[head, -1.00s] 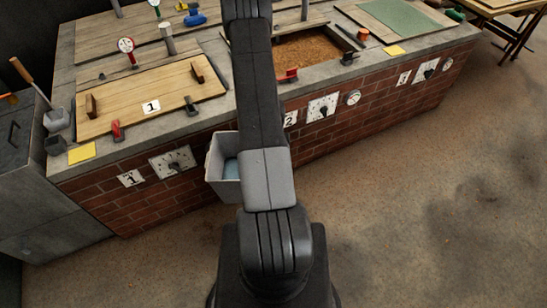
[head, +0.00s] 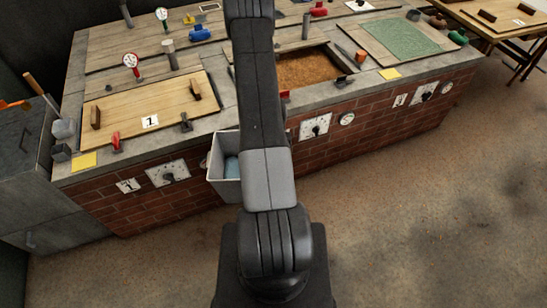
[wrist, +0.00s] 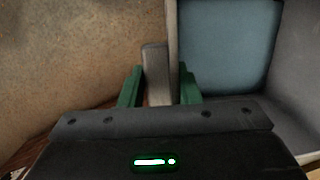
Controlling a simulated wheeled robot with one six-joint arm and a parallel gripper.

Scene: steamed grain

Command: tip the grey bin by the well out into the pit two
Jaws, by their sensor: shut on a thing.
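The grey bin (head: 227,190) hangs in front of the brick counter, left of my arm, close to the counter's front face. It looks upright and has a pale blue surface inside. In the wrist view the bin (wrist: 297,75) fills the right side. My gripper (wrist: 157,88) has green fingers, shut on a grey upright piece at the bin's rim. The gripper is hidden behind my arm in the head view. Pit two (head: 305,69) is an open rectangular pit in the counter top with brown grain in it, partly behind my arm.
A wooden lid marked 1 (head: 155,110) covers the left pit. A green mat on a board (head: 405,38) lies to the right. A red clip, an orange block and dark brackets edge the pit. Dials line the brick front (head: 315,127). The floor at right is clear.

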